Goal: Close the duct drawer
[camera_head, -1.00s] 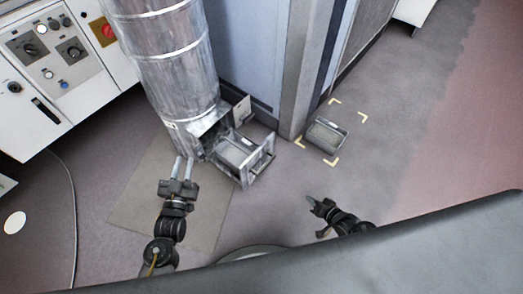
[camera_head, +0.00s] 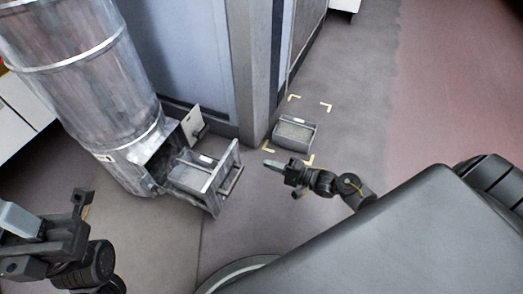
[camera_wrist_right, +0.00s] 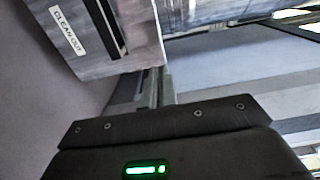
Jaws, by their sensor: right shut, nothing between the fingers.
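The duct drawer (camera_head: 207,180) stands pulled out of the opening at the foot of the silver duct (camera_head: 90,75). Its front plate and handle face lower right. My right gripper (camera_head: 268,163) is shut and empty, to the right of the drawer front and apart from it, its fingers pointing left. In the right wrist view a metal panel (camera_wrist_right: 135,50) with a "CLEAN OUT" label and a dark bar is close to the shut fingertips (camera_wrist_right: 156,85). My left gripper (camera_head: 60,225) is at the lower left, clear of the drawer; its jaw gap is unclear.
A grey open-topped bin (camera_head: 293,134) sits on the floor within yellow corner marks, just beyond my right gripper. A small upright plate (camera_head: 194,122) stands beside the duct opening. A cabinet corner (camera_head: 258,75) rises behind. Floor in front of the drawer is clear.

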